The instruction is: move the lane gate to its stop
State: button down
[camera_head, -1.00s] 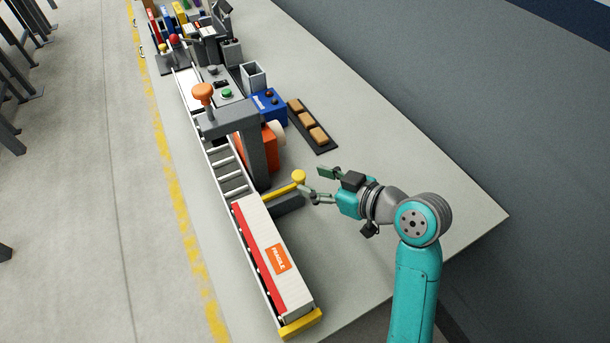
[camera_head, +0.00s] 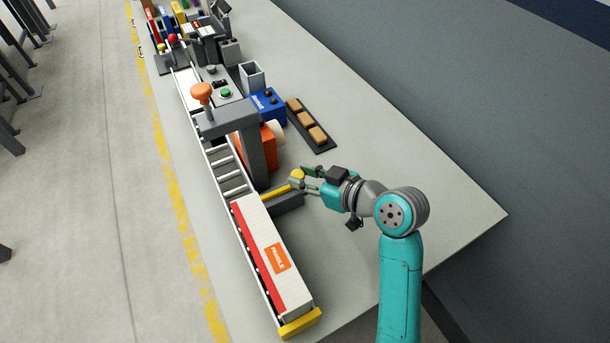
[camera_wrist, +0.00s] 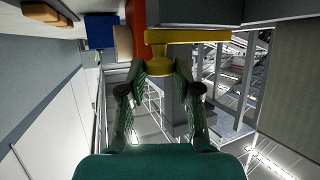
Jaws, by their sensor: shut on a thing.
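The lane gate (camera_head: 276,191) is a yellow bar reaching out from the right side of the roller lane, with a round yellow knob (camera_head: 298,174) at its outer end. A dark grey block (camera_head: 288,203) lies beside the bar. My gripper (camera_head: 299,180) is shut on the knob from the right. In the wrist view the green fingers (camera_wrist: 161,70) stand on both sides of the knob, with the yellow bar (camera_wrist: 195,36) running right from it. The fingers hide part of the knob.
A long white box with an orange label (camera_head: 262,240) lies on the lane (camera_head: 229,176) in front of the gate. A grey post (camera_head: 254,145) and an orange block (camera_head: 268,142) stand behind it. The tabletop (camera_head: 400,170) right of the lane is mostly clear.

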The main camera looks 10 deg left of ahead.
jog(key=s+a, duration=0.1)
jog(key=a, duration=0.1)
jog(key=s+a, duration=0.1)
jog(key=a, duration=0.1)
jog(key=s+a, duration=0.2)
jog(key=shift+s, duration=0.1)
jog(key=c, duration=0.8)
grip_release()
jog(key=shift+a, duration=0.15)
jog(key=shift+c, duration=0.2)
jog(key=v, duration=1.2)
